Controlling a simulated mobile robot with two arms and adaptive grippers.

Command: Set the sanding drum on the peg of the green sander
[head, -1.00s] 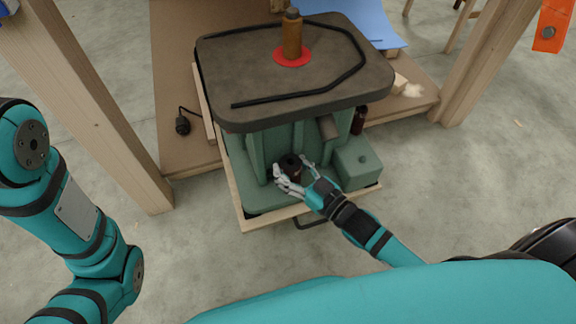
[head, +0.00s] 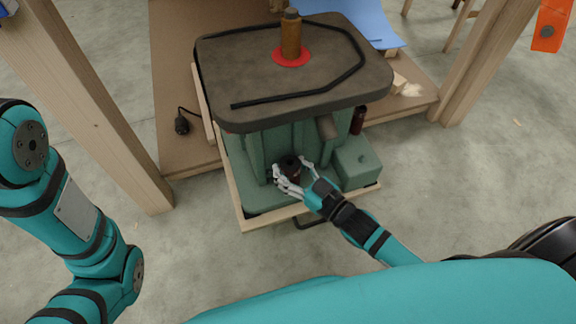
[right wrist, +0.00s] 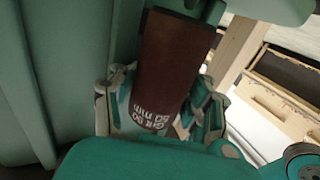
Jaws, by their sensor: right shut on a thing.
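The green sander (head: 262,196) has a dark flat table top (head: 225,62). My right gripper (head: 291,173) is shut on a dark brown sanding drum (head: 290,168) low at the sander's front, under the table's near edge. The drum looks upright there, close to the green body. In the right wrist view the drum (right wrist: 172,60) shows its brown side with white print, and my fingers are around its printed end. I cannot tell whether a peg is inside or below the drum. My left arm shows at the left, but its gripper is out of view.
An orange-brown drum (head: 291,38) stands on the table top in a red ring (head: 291,58). Another dark drum (head: 358,121) is at the sander's right side. A green box (head: 357,166) sits right of my gripper. Wooden posts (head: 88,105) flank the sander.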

